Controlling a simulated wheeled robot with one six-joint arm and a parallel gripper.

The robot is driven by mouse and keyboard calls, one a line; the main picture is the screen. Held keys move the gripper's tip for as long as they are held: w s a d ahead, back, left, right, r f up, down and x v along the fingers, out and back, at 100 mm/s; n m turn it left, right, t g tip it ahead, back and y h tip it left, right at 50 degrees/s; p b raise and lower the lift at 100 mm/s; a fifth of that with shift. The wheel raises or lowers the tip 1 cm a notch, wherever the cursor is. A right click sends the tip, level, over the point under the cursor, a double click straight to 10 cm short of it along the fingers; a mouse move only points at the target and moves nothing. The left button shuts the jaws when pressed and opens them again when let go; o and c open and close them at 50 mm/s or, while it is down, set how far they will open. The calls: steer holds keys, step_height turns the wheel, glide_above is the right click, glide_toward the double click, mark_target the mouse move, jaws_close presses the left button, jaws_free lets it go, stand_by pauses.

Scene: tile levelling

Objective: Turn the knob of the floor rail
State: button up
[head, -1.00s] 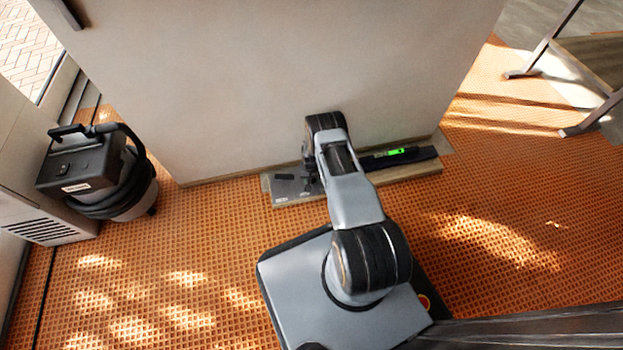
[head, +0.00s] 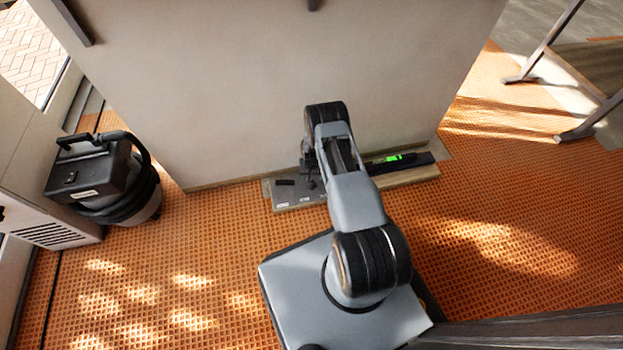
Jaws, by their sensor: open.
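The floor rail (head: 415,176) is a low board along the foot of the pale wall. A grey metal plate (head: 290,195) lies on its left end. A dark bar with a lit green display (head: 394,158) lies along its right part. My gripper (head: 312,183) is small in the head view, over the plate end of the rail, partly hidden by my arm. I cannot make out the knob; my arm and gripper cover that part of the rail. I cannot tell whether the gripper touches anything.
The pale wall (head: 250,90) rises right behind the rail. A black and grey vacuum cleaner (head: 100,178) stands at the left beside a white cabinet (head: 40,215). A metal-legged stand (head: 590,118) is at the upper right.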

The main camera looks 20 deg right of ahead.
step_height(320, 180, up, 7)
steer(key=p, duration=0.2)
steer(key=shift+f, duration=0.2)
stand_by(0.4)
